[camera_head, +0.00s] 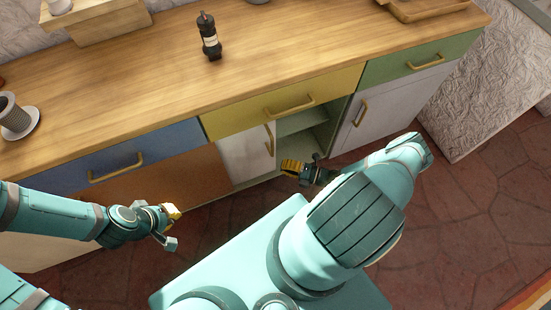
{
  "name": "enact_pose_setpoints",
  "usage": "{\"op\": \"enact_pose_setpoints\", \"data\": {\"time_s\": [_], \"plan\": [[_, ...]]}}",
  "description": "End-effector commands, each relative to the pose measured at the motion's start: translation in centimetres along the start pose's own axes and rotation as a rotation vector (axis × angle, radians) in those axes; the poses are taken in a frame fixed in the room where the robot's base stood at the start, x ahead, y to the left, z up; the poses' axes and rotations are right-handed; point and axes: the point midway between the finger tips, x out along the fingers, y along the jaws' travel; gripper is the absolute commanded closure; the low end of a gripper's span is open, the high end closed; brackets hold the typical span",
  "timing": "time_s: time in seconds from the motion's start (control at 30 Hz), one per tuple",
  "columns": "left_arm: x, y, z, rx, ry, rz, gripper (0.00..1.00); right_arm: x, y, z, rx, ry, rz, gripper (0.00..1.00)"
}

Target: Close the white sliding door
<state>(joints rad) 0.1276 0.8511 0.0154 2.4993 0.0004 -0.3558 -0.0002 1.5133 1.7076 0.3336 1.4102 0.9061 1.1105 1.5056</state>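A white door panel (243,157) with an upright brass handle (268,140) stands under the yellow drawer. To its right is an open gap showing the cabinet's inner shelf (302,121). Another white door (388,108) with a brass handle (360,113) is right of the gap, under the green drawer. My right gripper (302,165) is in front of the gap's lower part, right of and below the first handle; its fingers look apart and empty. My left gripper (172,228) is in front of the brown panel, fingers apart, holding nothing.
The wooden counter (150,85) carries a dark bottle-like grinder (209,37), a cup on a saucer (17,119) and wooden trays at the back. Drawers in blue (125,160), yellow (285,101) and green (420,59) have protruding handles. A rough white block (490,80) stands at right.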

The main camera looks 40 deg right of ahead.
Motion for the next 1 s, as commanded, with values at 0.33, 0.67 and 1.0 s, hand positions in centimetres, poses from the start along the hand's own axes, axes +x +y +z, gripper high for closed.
{"op": "enact_pose_setpoints", "data": {"time_s": [0.33, 0.67, 1.0], "plan": [[0.2, -0.1, 0.0, 0.0, 0.001, 0.0, 1.0, 6.0, 0.0, -0.2, -0.001, 0.006, 0.001, 1.0], [0.8, -0.3, -0.1, 0.001, 0.004, 0.0, 1.0, 8.2, -0.1, 1.6, -0.006, 0.003, -0.005, 1.0], [1.1, -0.4, -0.1, 0.001, 0.006, 0.0, 1.0, 7.1, 0.0, 3.0, -0.004, 0.005, -0.002, 1.0]]}}
